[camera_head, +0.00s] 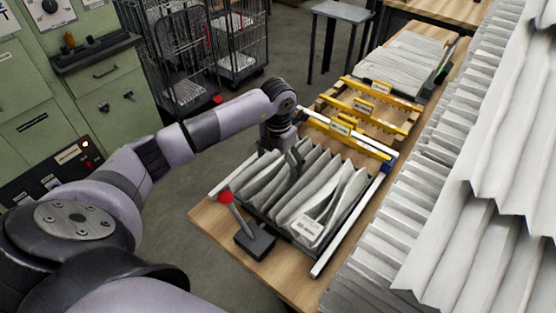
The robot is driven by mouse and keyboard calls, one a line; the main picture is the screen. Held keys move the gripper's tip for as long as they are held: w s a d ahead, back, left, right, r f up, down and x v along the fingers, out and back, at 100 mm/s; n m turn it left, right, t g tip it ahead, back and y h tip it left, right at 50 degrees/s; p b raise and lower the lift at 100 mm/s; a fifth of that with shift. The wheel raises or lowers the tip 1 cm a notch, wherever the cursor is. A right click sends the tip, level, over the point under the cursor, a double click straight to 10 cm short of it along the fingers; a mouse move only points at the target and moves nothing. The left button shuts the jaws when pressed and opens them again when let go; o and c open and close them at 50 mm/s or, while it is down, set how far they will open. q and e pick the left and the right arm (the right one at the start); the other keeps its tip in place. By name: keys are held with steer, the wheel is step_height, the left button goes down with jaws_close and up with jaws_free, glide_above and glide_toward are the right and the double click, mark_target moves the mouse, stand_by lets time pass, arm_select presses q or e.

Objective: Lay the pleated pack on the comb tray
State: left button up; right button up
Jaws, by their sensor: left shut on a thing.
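A grey-white pleated pack (318,188) with a small label sits between white rails on the wooden bench. My left gripper (292,160) reaches down from the left and is shut on the pack at its upper left part; the fingertips are partly hidden among the pleats. The likely comb tray, a frame with yellow labelled bars (366,107), lies just beyond the pack, and no pack covers its bars. My right gripper is not in view.
A red-knobbed lever (227,198) on a dark base stands at the pack's near left. Large white pleated sheets (500,150) fill the right side. A flatter pleated stack (410,62) lies at the bench's far end. Wire cages (185,55) and green cabinets (40,100) stand behind.

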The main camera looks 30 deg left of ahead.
arm_select(q)
steer(key=shift+f, duration=0.25)
stand_by(0.5)
steer(key=o, duration=0.7)
steer(key=shift+o, duration=0.2)
steer(key=shift+r+p, duration=1.2)
steer(key=shift+r, duration=1.1)
